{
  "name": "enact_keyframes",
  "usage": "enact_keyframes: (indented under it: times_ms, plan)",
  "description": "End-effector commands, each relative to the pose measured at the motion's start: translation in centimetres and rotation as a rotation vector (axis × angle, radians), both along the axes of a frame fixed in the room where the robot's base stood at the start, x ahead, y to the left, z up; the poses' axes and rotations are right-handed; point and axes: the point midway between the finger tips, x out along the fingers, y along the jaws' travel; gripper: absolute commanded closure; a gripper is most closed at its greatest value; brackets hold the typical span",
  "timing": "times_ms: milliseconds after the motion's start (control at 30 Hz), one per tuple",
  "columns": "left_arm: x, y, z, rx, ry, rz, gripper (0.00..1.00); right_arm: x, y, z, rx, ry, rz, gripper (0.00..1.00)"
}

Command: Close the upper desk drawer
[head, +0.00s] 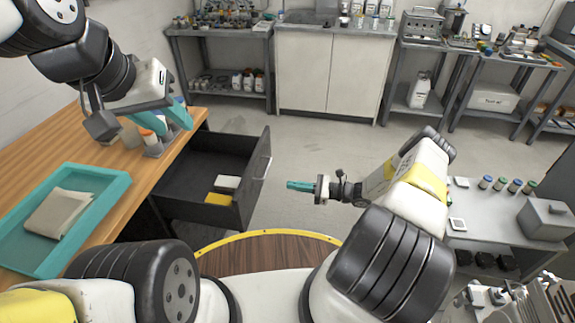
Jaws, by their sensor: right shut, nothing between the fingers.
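The dark upper desk drawer (237,207) is pulled out from the right side of the wooden desk (125,190). Its front panel with a metal handle (264,166) faces right. Inside lie a yellow item (218,198) and a white item (228,182). My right gripper (298,186) is shut and empty, to the right of the drawer front and apart from it, with its teal tips pointing left. My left gripper (166,117) is over the far part of the desk, by some small bottles; its teal fingers look spread apart. Whether it touches the bottles is unclear.
A teal tray (112,197) with a folded cloth (62,212) lies on the desk. Small bottles (150,138) stand near the desk's far edge. A grey side table (478,232) with vials is at the right. The floor (300,140) beyond the drawer is clear.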

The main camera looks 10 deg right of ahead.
Motion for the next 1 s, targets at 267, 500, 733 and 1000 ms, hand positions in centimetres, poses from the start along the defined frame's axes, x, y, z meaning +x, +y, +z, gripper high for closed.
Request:
enact_keyframes:
  times_ms: [267,500,733,1000]
  plan:
    - [0.0,0.0,0.0,0.0,0.0,0.0,0.64,1.8,6.0,0.0,-0.001,0.0,0.005,1.0]
    - [0.0,0.0,0.0,0.0,0.0,0.0,0.64,2.9,9.4,0.0,-0.001,0.001,0.004,1.0]
    - [0.0,0.0,0.0,0.0,0.0,0.0,0.64,3.3,10.4,0.0,-0.002,0.001,0.002,1.0]
    - [0.0,0.0,0.0,0.0,0.0,0.0,0.64,3.3,10.4,0.0,-0.002,0.001,0.002,1.0]
